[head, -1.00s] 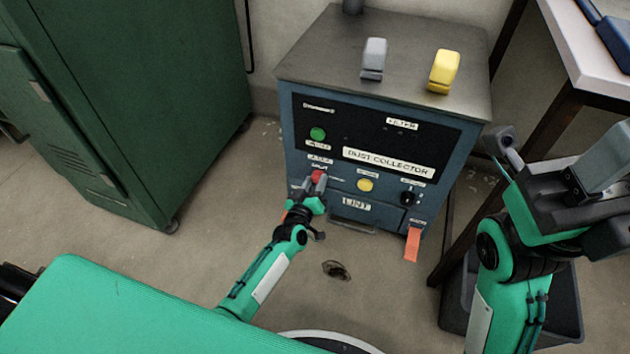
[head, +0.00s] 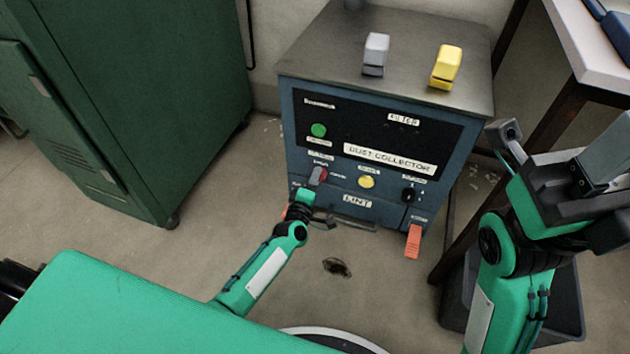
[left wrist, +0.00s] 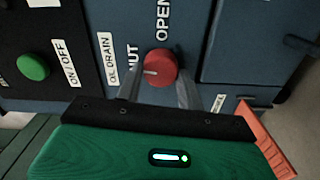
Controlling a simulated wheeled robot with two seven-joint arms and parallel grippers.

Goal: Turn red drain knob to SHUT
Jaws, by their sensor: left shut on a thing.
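The red drain knob (head: 322,173) is on the front panel of the blue dust collector (head: 375,180), left of centre. It also shows in the left wrist view (left wrist: 161,66). Its pale mark points left in that view, toward a partly covered label whose visible letters read "UT". The "OPEN" label (left wrist: 163,18) is above it there. My left gripper (head: 316,178) is shut on the knob, one finger on each side. The fingers hide part of the knob's edge and the label.
Grey (head: 376,52) and yellow (head: 446,66) blocks stand on top. A green cabinet (head: 120,100) is left; a table (head: 590,50) is right.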

